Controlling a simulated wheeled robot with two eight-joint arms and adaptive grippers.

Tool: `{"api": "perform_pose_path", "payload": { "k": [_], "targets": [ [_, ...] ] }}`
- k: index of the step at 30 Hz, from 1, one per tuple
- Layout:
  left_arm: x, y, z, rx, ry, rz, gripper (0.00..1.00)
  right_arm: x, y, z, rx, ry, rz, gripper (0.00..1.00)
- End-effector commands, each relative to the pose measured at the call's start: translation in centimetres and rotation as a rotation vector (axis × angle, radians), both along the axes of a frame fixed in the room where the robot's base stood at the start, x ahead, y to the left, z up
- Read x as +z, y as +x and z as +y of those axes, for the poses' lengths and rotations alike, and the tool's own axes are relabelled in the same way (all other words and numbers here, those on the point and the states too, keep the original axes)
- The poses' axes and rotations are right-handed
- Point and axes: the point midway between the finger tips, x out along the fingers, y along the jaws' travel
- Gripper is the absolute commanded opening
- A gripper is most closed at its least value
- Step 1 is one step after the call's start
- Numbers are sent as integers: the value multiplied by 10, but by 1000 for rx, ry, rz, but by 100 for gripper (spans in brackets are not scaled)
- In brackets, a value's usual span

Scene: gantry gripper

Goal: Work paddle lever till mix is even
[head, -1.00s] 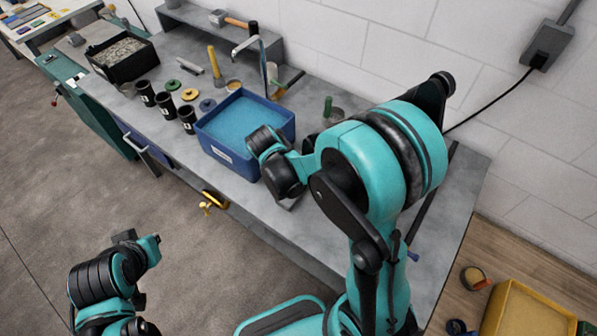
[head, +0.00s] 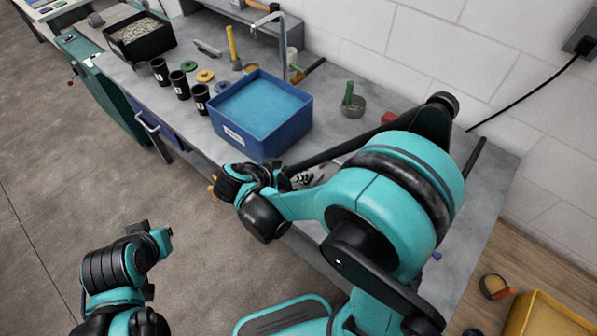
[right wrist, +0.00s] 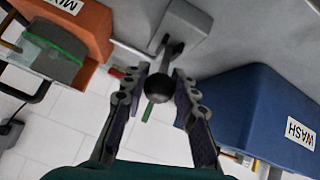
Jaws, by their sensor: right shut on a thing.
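The paddle lever ends in a black ball knob (right wrist: 158,92) on a short stem from a grey block (right wrist: 178,30) in the right wrist view. My right gripper (right wrist: 160,78) is shut on this knob, one finger on each side. An orange mixer labelled MIX (right wrist: 78,28) stands left of it in that view, with a greyish drum-like part (right wrist: 52,56); the mix inside cannot be made out. In the head view my right gripper (head: 298,178) is in front of the blue tub, partly hidden by my arm. My left gripper (head: 160,240) is off the bench at lower left; its fingers are unclear.
The blue WASH tub (head: 235,135) with blue liquid stands close by; it also shows in the right wrist view (right wrist: 252,108). Several black cups (head: 180,85) stand left of it. A grey bowl (head: 352,110) with a green-handled tool is behind my right arm.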

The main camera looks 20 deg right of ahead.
Motion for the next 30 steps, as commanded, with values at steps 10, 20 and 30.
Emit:
{"api": "perform_pose_path", "payload": {
  "k": [10,20,30],
  "targets": [
    [-3,0,0,0,0,0,0,-4,-1,3,3,6,3,0],
    [-3,0,0,0,0,0,0,-4,-1,4,3,6,3,0],
    [-3,0,0,0,0,0,0,-4,-1,3,1,3,2,49]
  ]
}}
